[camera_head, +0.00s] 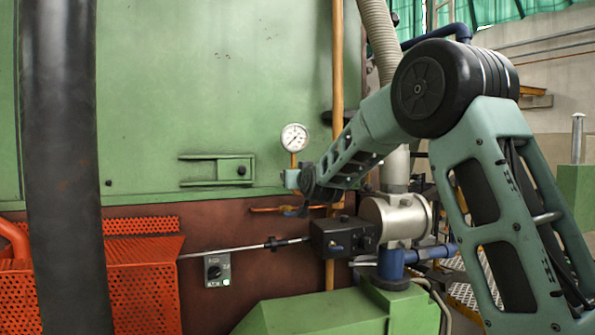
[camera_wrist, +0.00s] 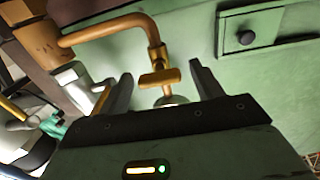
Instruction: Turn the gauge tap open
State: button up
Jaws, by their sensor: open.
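The gauge tap (camera_wrist: 160,76) is a small brass tap with a flat cross handle, on a bent brass pipe (camera_wrist: 100,29) in the wrist view. My gripper (camera_wrist: 160,70) is open, with one dark finger on each side of the tap and visible gaps between. The handle lies across the gap between the fingers, and I see no contact. The round white pressure gauge (camera_head: 294,138) stands above my gripper in the head view, on a brass stem (camera_head: 293,160). In the head view my gripper and wrist hide most of the tap.
A green furnace wall (camera_head: 220,80) with a latch bracket (camera_head: 217,171) is behind. A grey cylinder (camera_head: 397,218) and black box (camera_head: 343,236) stand below my forearm. A vertical yellow pipe (camera_head: 338,60) runs close beside my wrist. Left are a dark column (camera_head: 62,150) and orange mesh guard (camera_head: 140,285).

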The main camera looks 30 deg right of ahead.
jog(key=shift+w, duration=0.25)
jog(key=c, duration=1)
